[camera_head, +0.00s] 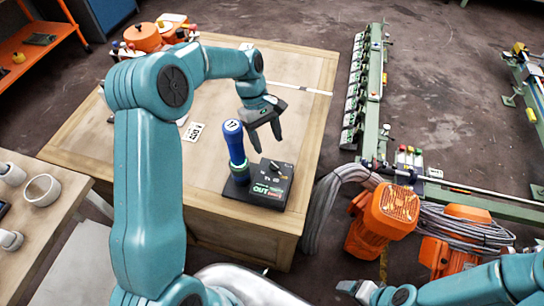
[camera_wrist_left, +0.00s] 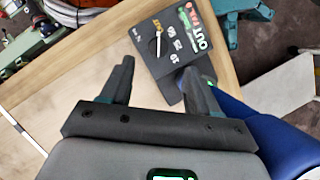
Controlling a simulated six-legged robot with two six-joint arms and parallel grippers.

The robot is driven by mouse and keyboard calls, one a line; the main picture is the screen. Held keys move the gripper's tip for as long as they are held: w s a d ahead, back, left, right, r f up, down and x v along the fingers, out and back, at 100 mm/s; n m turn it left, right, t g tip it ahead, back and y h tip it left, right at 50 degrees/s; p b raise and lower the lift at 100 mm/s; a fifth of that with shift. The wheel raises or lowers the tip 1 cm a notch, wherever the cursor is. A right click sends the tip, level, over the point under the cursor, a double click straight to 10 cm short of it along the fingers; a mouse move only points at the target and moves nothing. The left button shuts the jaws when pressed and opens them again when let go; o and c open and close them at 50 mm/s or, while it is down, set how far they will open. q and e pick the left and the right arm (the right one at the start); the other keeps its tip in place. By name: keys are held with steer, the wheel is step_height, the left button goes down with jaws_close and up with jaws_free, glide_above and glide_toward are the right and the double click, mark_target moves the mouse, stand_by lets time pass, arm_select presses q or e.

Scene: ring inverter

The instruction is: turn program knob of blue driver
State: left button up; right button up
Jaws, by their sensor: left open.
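The blue driver (camera_head: 236,150) stands upright on a black base on the wooden table. Its black control box (camera_head: 270,186) is beside it, with the program knob (camera_head: 274,166) on its top face. In the left wrist view, the program knob (camera_wrist_left: 158,42) is a small pale pointer on the control box (camera_wrist_left: 178,40), and the driver's blue body (camera_wrist_left: 255,135) is at the right. My left gripper (camera_head: 268,145) is open and empty above the box, to the right of the driver; its fingers (camera_wrist_left: 160,70) are apart from the knob. My right gripper (camera_head: 352,288) shows only partly at the bottom.
A white label card (camera_head: 193,131) lies on the table (camera_head: 150,155) left of the driver. Orange motors (camera_head: 385,215) and grey cable bundles (camera_head: 330,205) are on the floor to the right. A green rail (camera_head: 372,90) stands behind them. A side table (camera_head: 45,235) with white cups is at the left.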

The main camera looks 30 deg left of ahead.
mark_target(274, 165)
arm_select(q)
steer(key=x, duration=0.6)
steer(key=shift+d+f, duration=0.15)
steer(key=shift+f, duration=0.75)
steer(key=shift+w+f, duration=0.1)
steer(key=shift+d, duration=0.1)
steer(key=c, duration=1)
steer(key=shift+c, duration=0.2)
